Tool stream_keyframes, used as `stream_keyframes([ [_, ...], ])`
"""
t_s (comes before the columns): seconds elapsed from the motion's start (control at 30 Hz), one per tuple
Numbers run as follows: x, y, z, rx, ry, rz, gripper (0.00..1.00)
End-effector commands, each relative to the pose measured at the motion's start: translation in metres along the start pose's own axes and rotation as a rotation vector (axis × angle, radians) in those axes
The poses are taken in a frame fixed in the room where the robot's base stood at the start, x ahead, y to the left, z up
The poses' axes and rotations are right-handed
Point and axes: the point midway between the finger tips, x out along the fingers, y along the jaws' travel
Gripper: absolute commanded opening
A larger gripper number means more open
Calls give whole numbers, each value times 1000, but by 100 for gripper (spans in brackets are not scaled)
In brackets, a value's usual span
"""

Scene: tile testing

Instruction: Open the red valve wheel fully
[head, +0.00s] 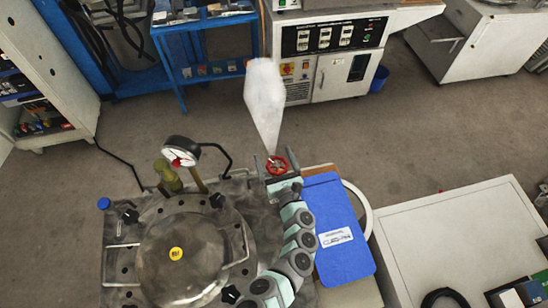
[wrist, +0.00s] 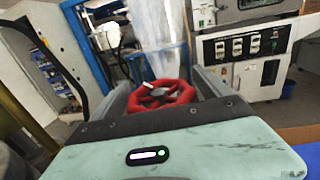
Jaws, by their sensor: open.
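The red valve wheel (head: 277,165) is at the back edge of the metal test rig in the head view. It also shows in the wrist view (wrist: 160,94), a spoked wheel with a small white mark on it. My gripper (head: 276,163) is open, with one finger on each side of the wheel. In the wrist view the fingers of my gripper (wrist: 165,88) flank the wheel. I cannot tell whether either finger touches the rim. The wheel's near lower part is hidden behind my gripper body.
A whitish translucent plume (head: 265,100) rises just behind the wheel. A pressure gauge (head: 181,151) stands to its left, above the round metal lid (head: 180,255). A blue binder (head: 338,230) lies right of my arm. Open grey floor (head: 190,125) lies behind the rig.

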Motion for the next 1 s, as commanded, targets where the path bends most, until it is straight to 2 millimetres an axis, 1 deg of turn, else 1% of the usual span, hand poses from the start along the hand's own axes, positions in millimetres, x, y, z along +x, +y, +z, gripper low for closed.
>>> stream_keyframes([
  [0.27,1,0,0,-1,1,-1,88],
  [1.0,1,-1,0,-1,1,-1,28],
])
